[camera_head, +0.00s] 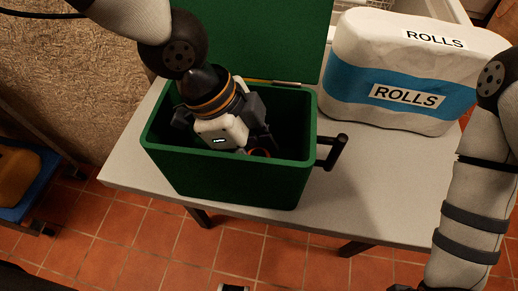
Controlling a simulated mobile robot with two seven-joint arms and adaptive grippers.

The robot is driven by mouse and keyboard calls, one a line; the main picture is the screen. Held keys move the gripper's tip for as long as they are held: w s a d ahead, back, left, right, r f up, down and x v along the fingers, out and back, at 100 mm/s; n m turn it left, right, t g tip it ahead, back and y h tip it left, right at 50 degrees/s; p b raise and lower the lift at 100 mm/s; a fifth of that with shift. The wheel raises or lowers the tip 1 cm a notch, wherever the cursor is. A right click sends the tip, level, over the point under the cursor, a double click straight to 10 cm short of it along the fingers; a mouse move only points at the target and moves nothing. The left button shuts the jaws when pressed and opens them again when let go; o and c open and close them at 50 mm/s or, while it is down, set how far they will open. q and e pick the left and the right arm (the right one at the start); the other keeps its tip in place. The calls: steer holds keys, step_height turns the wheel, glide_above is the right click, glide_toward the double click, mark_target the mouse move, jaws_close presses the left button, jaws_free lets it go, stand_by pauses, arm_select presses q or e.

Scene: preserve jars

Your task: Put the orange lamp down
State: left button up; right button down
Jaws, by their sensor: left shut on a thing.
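My left gripper (256,148) reaches down from above into the open box and is shut on the lamp. Its fingertips are mostly hidden. I cannot tell whether the lamp touches the box floor.
The green box stands on a pale table (350,190), its lid (265,35) raised behind. A black handle (335,152) sticks out on its right. A big white and blue pack marked ROLLS (400,115) stands behind right. The tabletop at right front is clear.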

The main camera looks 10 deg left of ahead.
arm_select(q)
steer(key=o, duration=1.2)
steer(key=shift+o, duration=0.2)
steer(key=p+v, duration=0.1)
steer(key=v, duration=1.1)
arm_select(e)
steer(key=shift+w+r+t, duration=0.5)
steer(key=shift+w+r, duration=0.5)
steer(key=shift+w, duration=0.1)
arm_select(q)
steer(key=shift+r, duration=0.1)
